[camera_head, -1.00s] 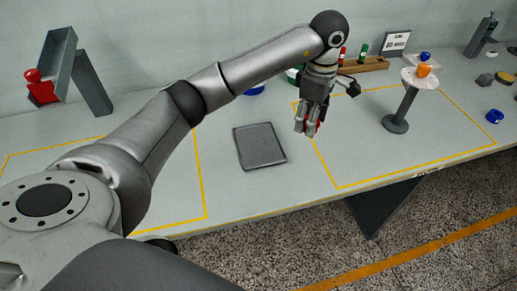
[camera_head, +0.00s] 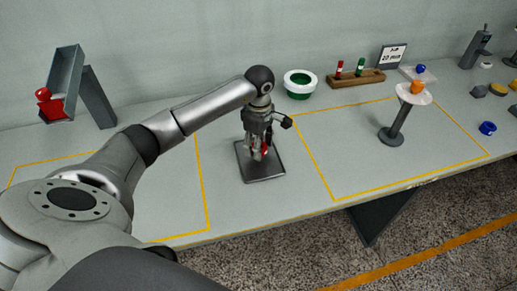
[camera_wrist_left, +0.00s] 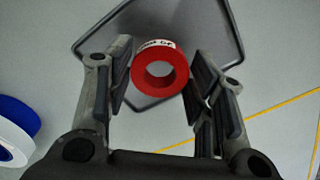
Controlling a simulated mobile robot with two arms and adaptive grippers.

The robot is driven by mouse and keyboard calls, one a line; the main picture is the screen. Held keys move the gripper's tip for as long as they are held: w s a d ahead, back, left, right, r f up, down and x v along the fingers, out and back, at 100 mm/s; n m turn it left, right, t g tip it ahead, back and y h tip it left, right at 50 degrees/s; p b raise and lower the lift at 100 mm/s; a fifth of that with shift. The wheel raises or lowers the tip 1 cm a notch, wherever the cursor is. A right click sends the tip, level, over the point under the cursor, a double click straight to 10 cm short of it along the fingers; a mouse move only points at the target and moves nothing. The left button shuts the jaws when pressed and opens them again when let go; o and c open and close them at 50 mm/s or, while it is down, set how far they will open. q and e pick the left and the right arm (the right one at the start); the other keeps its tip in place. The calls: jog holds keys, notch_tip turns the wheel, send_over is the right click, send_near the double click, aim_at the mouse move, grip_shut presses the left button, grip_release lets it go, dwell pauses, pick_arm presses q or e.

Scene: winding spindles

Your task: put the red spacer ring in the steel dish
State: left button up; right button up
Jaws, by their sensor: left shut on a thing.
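My left gripper (camera_head: 259,154) is shut on the red spacer ring (camera_head: 266,149) and holds it over the steel dish (camera_head: 264,173), a flat grey square tray with a low rim. In the left wrist view the red ring (camera_wrist_left: 160,50) sits between the two fingers of the left gripper (camera_wrist_left: 160,82), its hole facing the camera and a white label with dark marks on its upper edge. The dish (camera_wrist_left: 105,30) lies behind the ring there. The gap between ring and dish cannot be told exactly. My right gripper is not in view.
A white round container with green inside (camera_head: 300,76) and a wooden rack (camera_head: 357,80) stand behind. A round-topped stand (camera_head: 396,125) bears an orange piece (camera_head: 417,87). A grey chute (camera_head: 64,75) with a red piece (camera_head: 47,100) is left. A blue-and-white round thing (camera_wrist_left: 15,125) shows in the wrist view.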

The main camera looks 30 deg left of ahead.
pick_arm(q)
notch_tip(320, 180, down, 2)
jog(key=shift+f+p, duration=0.25)
jog(key=shift+p, duration=0.35)
jog(key=shift+f, duration=0.3)
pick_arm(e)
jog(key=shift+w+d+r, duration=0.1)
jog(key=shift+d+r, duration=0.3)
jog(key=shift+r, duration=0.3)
pick_arm(q)
jog(key=shift+f, duration=0.2)
jog(key=o, duration=0.9)
jog(key=shift+c, duration=0.2)
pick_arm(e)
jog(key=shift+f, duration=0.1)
pick_arm(q)
jog(key=shift+r, duration=0.1)
